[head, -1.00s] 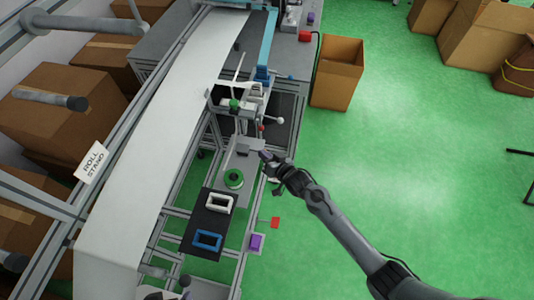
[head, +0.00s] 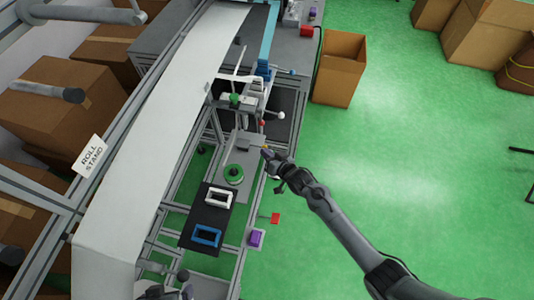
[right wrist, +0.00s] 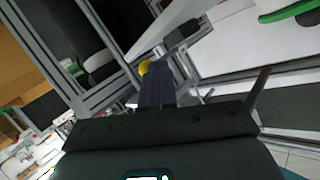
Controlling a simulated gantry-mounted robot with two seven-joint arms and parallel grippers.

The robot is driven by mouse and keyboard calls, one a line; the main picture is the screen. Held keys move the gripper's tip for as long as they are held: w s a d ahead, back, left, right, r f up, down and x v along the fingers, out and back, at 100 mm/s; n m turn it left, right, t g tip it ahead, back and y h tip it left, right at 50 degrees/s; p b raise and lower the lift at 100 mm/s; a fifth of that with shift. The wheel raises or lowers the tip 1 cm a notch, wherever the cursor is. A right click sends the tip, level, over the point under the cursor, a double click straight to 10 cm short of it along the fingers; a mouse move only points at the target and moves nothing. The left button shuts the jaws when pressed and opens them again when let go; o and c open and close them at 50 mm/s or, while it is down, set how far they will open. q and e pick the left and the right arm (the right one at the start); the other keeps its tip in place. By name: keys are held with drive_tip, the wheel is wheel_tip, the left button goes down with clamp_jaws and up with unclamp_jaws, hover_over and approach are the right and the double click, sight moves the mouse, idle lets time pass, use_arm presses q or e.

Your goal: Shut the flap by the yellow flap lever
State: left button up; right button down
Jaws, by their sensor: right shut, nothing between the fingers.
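The yellow knob of the flap lever (right wrist: 144,67) shows in the right wrist view, just left of my fingertips. My right gripper (right wrist: 168,80) is shut, with its dark fingers together and nothing between them. Whether it touches the knob I cannot tell. In the head view my right gripper (head: 267,155) is at the right edge of the grey machine plate (head: 250,162), and the lever is barely visible there. A small grey piece (head: 243,145), which may be the flap, lies on that plate left of the gripper.
A black panel (head: 195,225) holds a white frame and a blue frame. A red tab (head: 275,218) and purple block (head: 256,238) jut at the machine's right side. Green floor (head: 420,170) on the right is open.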

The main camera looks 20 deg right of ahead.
drive_tip(key=shift+a+f, duration=0.2)
drive_tip(key=shift+f, duration=0.05)
